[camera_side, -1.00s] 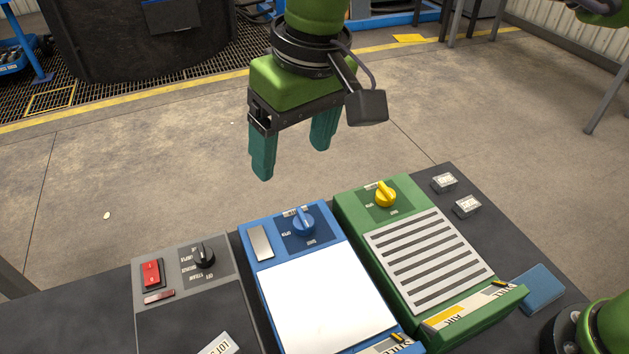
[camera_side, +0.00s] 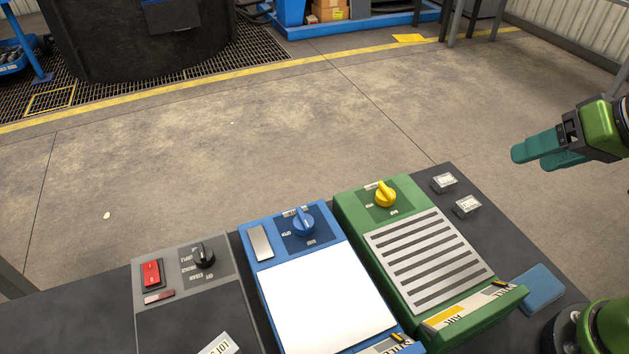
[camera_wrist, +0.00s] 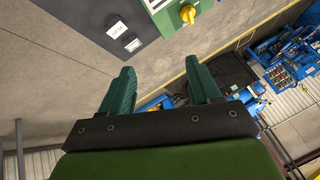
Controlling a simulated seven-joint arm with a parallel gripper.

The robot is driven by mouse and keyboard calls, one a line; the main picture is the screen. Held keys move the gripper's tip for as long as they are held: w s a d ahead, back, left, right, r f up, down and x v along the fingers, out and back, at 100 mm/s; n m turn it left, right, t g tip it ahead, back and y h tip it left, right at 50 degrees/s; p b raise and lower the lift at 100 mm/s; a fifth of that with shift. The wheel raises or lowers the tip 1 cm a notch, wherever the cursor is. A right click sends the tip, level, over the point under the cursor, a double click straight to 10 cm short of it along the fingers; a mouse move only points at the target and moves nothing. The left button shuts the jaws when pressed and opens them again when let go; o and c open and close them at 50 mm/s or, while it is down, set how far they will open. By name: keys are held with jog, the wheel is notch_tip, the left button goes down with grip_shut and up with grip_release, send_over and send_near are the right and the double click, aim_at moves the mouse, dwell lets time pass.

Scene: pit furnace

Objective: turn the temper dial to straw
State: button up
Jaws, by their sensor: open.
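The temper dial (camera_side: 204,257) is a small black knob on a grey panel (camera_side: 222,243) at the left of the bench. Small upside-down lettering runs around its left and near sides, including OFF and what looks like STRAW. I cannot tell which mark the knob points at. My gripper (camera_side: 532,158) is at the far right of the side view, raised and turned sideways, well away from the dial. Its teal fingers are apart and empty. In the wrist view my gripper (camera_wrist: 158,68) shows both fingers spread with nothing between them. The temper dial is not in the wrist view.
On the grey panel, a red switch (camera_side: 151,273) sits left of the dial. A blue unit (camera_side: 262,278) with a blue knob (camera_side: 303,222) stands to its right, then a green unit (camera_side: 352,217) with a yellow knob (camera_side: 385,195). The space above the panels is clear.

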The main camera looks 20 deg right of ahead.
jog(key=w+a+n+g, duration=0.35)
jog(key=w+a, duration=0.25)
jog(key=a, duration=0.3)
jog(key=n+g+y, duration=0.2)
jog(key=n, duration=1.3)
send_near(204, 251)
jog(key=x, duration=0.9)
jog(key=shift+w+a+f, duration=0.1)
jog(key=shift+f, duration=0.2)
jog(key=c, duration=1)
jog(key=shift+c, duration=0.2)
